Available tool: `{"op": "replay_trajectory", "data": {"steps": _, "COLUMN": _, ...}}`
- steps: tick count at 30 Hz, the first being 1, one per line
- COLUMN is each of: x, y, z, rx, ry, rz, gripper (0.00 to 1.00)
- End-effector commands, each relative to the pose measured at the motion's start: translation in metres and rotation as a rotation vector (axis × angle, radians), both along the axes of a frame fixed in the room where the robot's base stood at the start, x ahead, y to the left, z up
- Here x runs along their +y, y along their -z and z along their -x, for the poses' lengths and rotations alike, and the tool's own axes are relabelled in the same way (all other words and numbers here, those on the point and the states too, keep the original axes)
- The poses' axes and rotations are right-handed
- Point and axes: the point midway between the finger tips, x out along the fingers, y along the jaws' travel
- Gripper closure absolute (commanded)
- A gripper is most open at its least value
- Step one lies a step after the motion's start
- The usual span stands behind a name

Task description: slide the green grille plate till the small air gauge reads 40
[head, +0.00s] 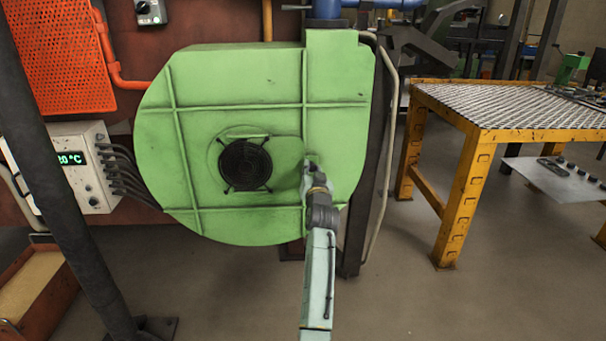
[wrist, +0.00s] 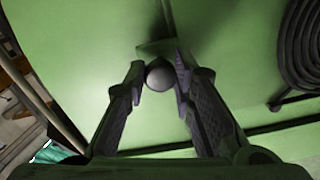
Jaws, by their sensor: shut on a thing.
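The green grille plate (head: 286,150) lies flat on the front of the big green fan housing (head: 240,80), right of the round dark grille (head: 245,165). The grille is largely uncovered. My gripper (head: 309,163) is at the plate's right side, and the arm reaches up to it from below. In the wrist view my gripper (wrist: 160,80) is shut on a round grey knob (wrist: 159,76), one finger on each side. A small green bracket (wrist: 155,48) shows behind the knob. I cannot make out the small air gauge in either view.
A control box (head: 85,165) with a green °C display is at the left, cables running to the housing. A dark post (head: 65,170) stands in front of it. A yellow table (head: 510,105) stands at the right. The floor between housing and table is clear.

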Motion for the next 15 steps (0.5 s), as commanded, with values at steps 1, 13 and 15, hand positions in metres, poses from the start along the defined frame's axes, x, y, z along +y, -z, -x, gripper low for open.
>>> {"op": "replay_trajectory", "data": {"steps": 1, "x": 0.0006, "y": -0.0001, "z": -0.0001, "rx": 0.001, "ry": -0.001, "rz": 0.000, "gripper": 1.00}}
{"op": "replay_trajectory", "data": {"steps": 13, "x": 0.0011, "y": -0.0001, "z": -0.0001, "rx": 0.001, "ry": -0.001, "rz": 0.000, "gripper": 0.60}}
{"op": "replay_trajectory", "data": {"steps": 15, "x": 0.0011, "y": -0.0001, "z": -0.0001, "rx": 0.001, "ry": -0.001, "rz": 0.000, "gripper": 0.56}}
